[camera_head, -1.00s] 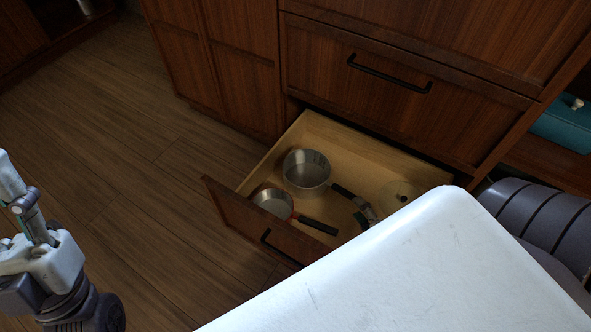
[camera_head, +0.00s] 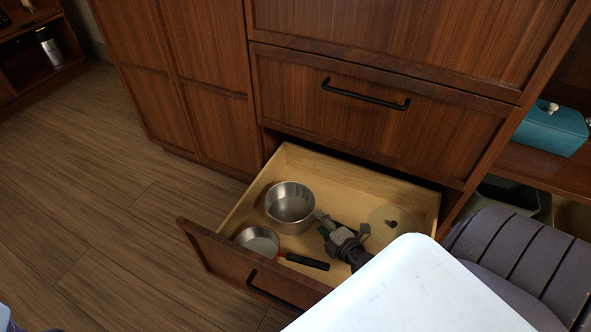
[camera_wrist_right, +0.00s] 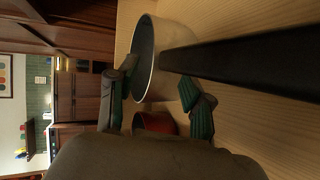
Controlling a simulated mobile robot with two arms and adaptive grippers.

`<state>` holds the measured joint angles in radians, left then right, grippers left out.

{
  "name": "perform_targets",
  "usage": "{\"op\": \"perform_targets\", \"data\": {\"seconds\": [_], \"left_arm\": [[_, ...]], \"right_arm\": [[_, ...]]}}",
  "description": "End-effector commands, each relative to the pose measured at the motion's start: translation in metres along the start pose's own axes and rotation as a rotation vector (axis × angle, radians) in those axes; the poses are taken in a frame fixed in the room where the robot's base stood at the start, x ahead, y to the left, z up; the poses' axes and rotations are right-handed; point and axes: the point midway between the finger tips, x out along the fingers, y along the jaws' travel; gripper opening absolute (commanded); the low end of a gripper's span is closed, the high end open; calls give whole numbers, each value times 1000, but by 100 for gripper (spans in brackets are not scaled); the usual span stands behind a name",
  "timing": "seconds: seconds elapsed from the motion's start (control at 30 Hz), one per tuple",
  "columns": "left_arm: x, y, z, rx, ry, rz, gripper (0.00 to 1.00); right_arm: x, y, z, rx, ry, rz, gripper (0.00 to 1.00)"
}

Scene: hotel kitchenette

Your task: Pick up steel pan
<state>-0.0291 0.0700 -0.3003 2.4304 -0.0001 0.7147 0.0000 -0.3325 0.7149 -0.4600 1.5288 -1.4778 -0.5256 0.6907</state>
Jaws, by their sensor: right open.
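The steel pan (camera_head: 290,210) sits at the left back of the open drawer (camera_head: 340,165). It also shows in the wrist view (camera_wrist_right: 145,60), where its long black handle (camera_wrist_right: 245,62) runs right from the rim. My right gripper (camera_head: 341,233) is in the drawer, right of the pan, and hides its handle in the head view. In the wrist view the gripper's two green-padded fingers (camera_wrist_right: 160,80) are apart, close to the pan and the root of its handle; contact cannot be told. My left gripper is out of view.
A smaller pan (camera_head: 259,241) with a red and black handle lies by the drawer front. A round glass lid (camera_head: 388,226) lies at the drawer's right. The drawer front (camera_head: 215,260) and cabinet face (camera_head: 370,120) bound the space. A teal box (camera_head: 551,130) stands on the right shelf.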

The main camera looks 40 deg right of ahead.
Motion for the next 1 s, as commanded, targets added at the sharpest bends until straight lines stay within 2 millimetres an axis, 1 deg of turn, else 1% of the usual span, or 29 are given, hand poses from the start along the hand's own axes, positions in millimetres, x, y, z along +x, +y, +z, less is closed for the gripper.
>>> {"op": "perform_targets", "data": {"seconds": [0.03,0.1,0.2,0.3,0.5,0.77,0.8,1.0], "left_arm": [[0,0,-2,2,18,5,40],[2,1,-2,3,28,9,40],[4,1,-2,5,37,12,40],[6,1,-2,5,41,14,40],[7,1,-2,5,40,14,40],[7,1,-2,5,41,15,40],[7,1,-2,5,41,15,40],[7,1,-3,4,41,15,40]], "right_arm": [[11,-3,-2,1,-1,3,50],[21,-3,-3,2,-2,4,50],[32,-2,-2,0,-1,2,50],[36,-2,-2,0,-1,1,50],[35,-1,-2,0,-1,0,50],[35,-1,-2,0,-1,0,7],[35,-1,-2,0,-1,0,0],[35,-2,-2,0,-1,-1,0]]}}
